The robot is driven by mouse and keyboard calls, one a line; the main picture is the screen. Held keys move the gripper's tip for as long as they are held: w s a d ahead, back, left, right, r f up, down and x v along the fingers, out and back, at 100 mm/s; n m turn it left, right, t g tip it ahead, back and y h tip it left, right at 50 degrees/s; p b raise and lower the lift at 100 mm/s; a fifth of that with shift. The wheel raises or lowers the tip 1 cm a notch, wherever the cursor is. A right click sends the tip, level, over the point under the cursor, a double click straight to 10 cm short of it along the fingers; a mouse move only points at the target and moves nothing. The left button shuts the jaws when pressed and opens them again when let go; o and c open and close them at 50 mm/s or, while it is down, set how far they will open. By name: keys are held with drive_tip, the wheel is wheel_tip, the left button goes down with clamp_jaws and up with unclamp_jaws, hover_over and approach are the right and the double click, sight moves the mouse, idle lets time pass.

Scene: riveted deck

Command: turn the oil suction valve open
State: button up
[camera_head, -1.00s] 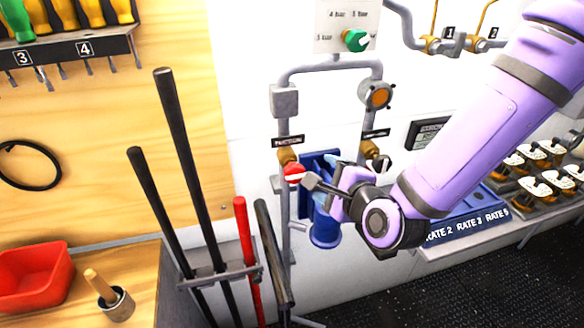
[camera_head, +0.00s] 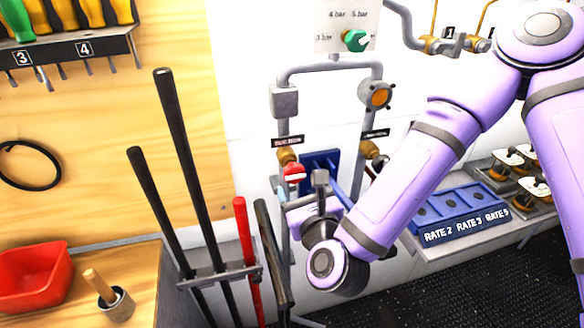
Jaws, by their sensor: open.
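The suction valve has a brass body (camera_head: 286,156) on the left grey pipe, under a dark label reading roughly "SUCTION" (camera_head: 288,141). Its red handle (camera_head: 293,172) has a white band and sits at the front of the valve. My gripper (camera_head: 302,187) is open just below and in front of the red handle. One finger stands up at the right of the handle. The other finger is near its lower left and is hard to make out. I cannot tell whether either finger touches the handle.
A second brass valve (camera_head: 370,149) with a dark handle is to the right, partly behind my arm. A blue pump (camera_head: 320,166) is behind my gripper. A tool rack (camera_head: 222,272) with black and red bars stands close at left. The blue rate tray (camera_head: 450,212) is at right.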

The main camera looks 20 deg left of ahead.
sight(296, 176)
drive_tip(key=x, duration=0.7)
drive_tip(key=shift+w+a, duration=0.2)
drive_tip(key=shift+w, duration=0.05)
drive_tip(key=c, duration=0.9)
